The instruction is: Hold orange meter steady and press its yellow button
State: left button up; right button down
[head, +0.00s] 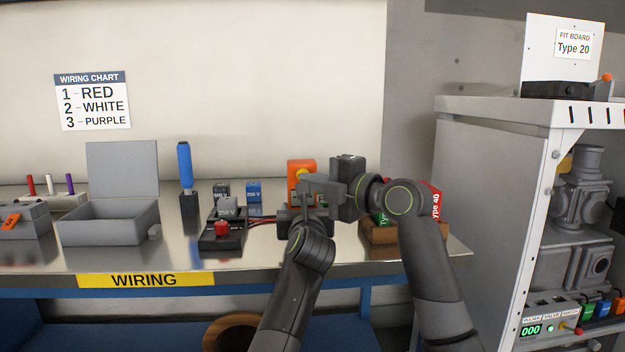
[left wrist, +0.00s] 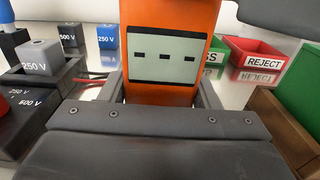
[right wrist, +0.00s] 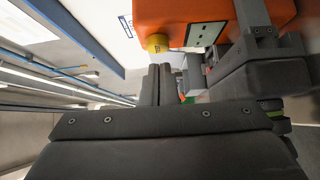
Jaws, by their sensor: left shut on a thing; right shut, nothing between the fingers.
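The orange meter (head: 299,166) stands upright on the bench in the head view, partly hidden behind my arms. In the left wrist view the meter (left wrist: 168,20) has a pale screen (left wrist: 165,55) showing three dashes. My left gripper (left wrist: 162,92) is shut on the meter, one finger on each side. The yellow button (right wrist: 156,43) sticks out of the meter in the right wrist view. My right gripper (right wrist: 158,68) is shut and empty, its fingertips close to the button. I cannot tell whether they touch it.
A black block with a red button (head: 222,228) and grey and blue voltage blocks (head: 253,191) stand left of the meter. A blue-handled tool (head: 185,165) and an open grey box (head: 108,222) are further left. Red and green bins (left wrist: 255,58) stand to the right.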

pick_arm(q)
jog(key=shift+r, duration=0.1)
pick_arm(e)
jog(key=shift+w+a, duration=0.1)
jog(key=shift+w, duration=0.55)
jog(key=shift+w, duration=0.1)
pick_arm(q)
jog(key=shift+s, duration=0.1)
pick_arm(e)
jog(key=shift+w+a, duration=0.1)
jog(key=shift+w, duration=0.9)
jog(key=shift+f, duration=0.1)
jog(key=s+a+v, duration=0.1)
jog(key=s+v, duration=0.1)
jog(key=v, duration=1.1)
jog(key=shift+a, duration=0.45)
